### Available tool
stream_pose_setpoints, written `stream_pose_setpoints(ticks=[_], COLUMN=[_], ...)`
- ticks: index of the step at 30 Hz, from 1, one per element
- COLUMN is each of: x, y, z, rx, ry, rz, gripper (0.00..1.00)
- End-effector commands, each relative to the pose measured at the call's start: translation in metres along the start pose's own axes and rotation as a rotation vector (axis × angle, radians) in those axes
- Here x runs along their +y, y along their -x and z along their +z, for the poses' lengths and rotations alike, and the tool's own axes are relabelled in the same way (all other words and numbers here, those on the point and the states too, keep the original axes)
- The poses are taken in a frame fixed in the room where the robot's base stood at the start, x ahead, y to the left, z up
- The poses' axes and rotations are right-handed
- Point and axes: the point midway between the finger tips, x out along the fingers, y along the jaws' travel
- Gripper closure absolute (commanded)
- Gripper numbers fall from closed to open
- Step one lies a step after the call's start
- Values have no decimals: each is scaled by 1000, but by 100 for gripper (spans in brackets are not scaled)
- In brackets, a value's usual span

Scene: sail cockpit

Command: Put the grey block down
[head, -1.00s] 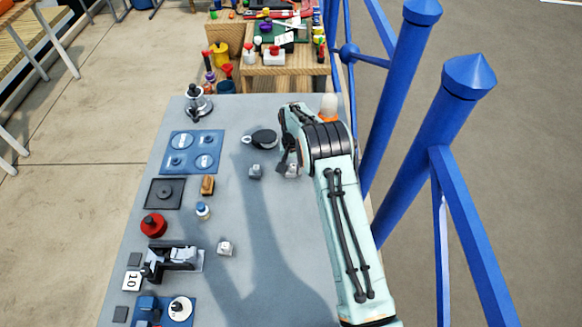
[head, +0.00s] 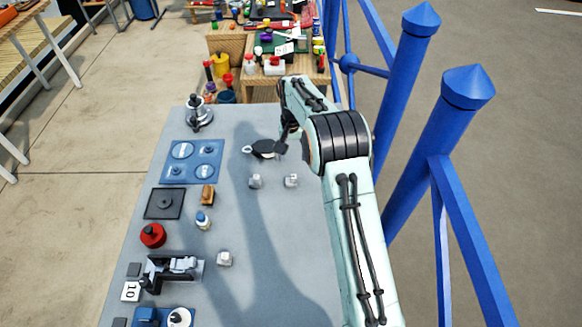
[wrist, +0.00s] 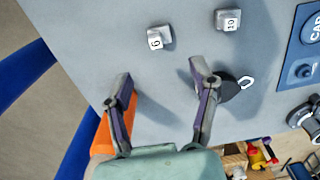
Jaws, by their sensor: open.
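A small grey block (head: 291,180) stands on the grey tabletop, right of a similar block (head: 255,181). In the wrist view the first block (wrist: 160,37), marked 6, lies beyond the fingertips, free of them. The second block (wrist: 228,19), marked 10, lies to its right. My gripper (head: 284,144) is over the far part of the table, partly hidden by my arm. In the wrist view my gripper (wrist: 160,72) is open, with nothing between its fingers. A third pale block (head: 224,258) stands nearer the front.
A black round object with a metal loop (head: 263,149) lies by my gripper; in the wrist view it sits beside the right finger (wrist: 231,87). An orange object (wrist: 112,132) is partly behind the left finger. Blue posts (head: 400,110) stand to the right.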

Motion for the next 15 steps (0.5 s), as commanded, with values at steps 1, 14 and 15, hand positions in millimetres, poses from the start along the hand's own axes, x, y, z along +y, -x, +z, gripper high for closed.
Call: stream_pose_setpoints(ticks=[1, 14, 15], x=[0, 9, 14], y=[7, 49, 64], z=[-1, 16, 26], rx=[3, 3, 3], ry=[0, 4, 7], rz=[-1, -3, -5], gripper=[40, 40, 40])
